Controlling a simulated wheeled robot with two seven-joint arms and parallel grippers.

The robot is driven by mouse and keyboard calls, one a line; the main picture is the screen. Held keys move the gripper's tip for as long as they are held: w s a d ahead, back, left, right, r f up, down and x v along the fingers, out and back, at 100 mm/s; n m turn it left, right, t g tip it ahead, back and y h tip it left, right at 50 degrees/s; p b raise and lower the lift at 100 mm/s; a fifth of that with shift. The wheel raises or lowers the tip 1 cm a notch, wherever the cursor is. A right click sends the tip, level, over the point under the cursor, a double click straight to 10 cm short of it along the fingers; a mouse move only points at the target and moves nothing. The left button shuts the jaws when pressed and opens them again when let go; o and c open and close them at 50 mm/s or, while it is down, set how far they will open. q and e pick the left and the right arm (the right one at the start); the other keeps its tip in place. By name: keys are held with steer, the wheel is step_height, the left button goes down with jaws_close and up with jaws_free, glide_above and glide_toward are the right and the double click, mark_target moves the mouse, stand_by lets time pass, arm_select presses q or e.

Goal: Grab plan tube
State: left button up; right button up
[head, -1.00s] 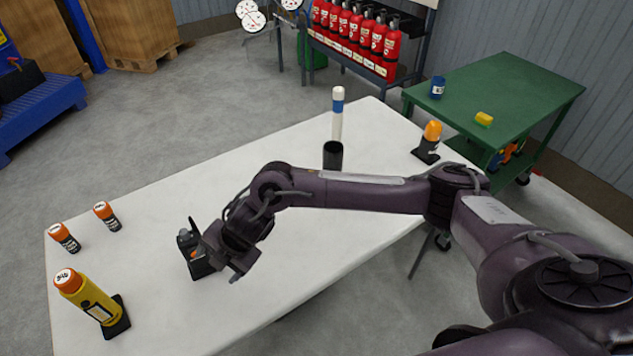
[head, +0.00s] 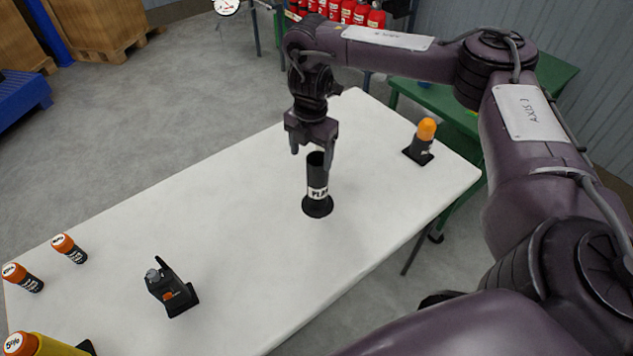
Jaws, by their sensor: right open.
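A black upright holder (head: 317,185) with a round base and a white label band, partly readable as "PLA", stands on the white table (head: 240,220). The white tube with a blue band, seen earlier rising at this holder, does not show now; my right gripper and wrist cover the space above the holder. My right gripper (head: 311,153) points down with its two fingers apart, at the holder's top in the picture. My left gripper is not in view.
A dark orange-topped lamp (head: 424,140) stands right of the holder. A black radio-like device (head: 170,290), orange-capped canisters (head: 68,248) and a yellow bottle (head: 42,345) are at the left. A green cart (head: 440,100) and red extinguishers (head: 350,12) lie behind. The table's middle is clear.

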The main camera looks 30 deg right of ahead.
mark_target(318, 184)
steer(key=shift+s+d+f+p, duration=0.1)
steer(key=shift+d+f+p, duration=0.2)
steer(key=shift+f, duration=0.35)
steer(key=shift+s+d+f+p, duration=0.1)
steer(key=shift+d+f, duration=0.25)
steer(key=shift+f, duration=0.25)
step_height(318, 184, down, 4)
steer(key=shift+s+d+r+p, duration=0.1)
steer(key=shift+p, duration=0.35)
steer(key=c, duration=1.1)
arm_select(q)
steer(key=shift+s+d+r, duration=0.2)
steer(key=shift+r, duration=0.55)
arm_select(e)
jaws_close()
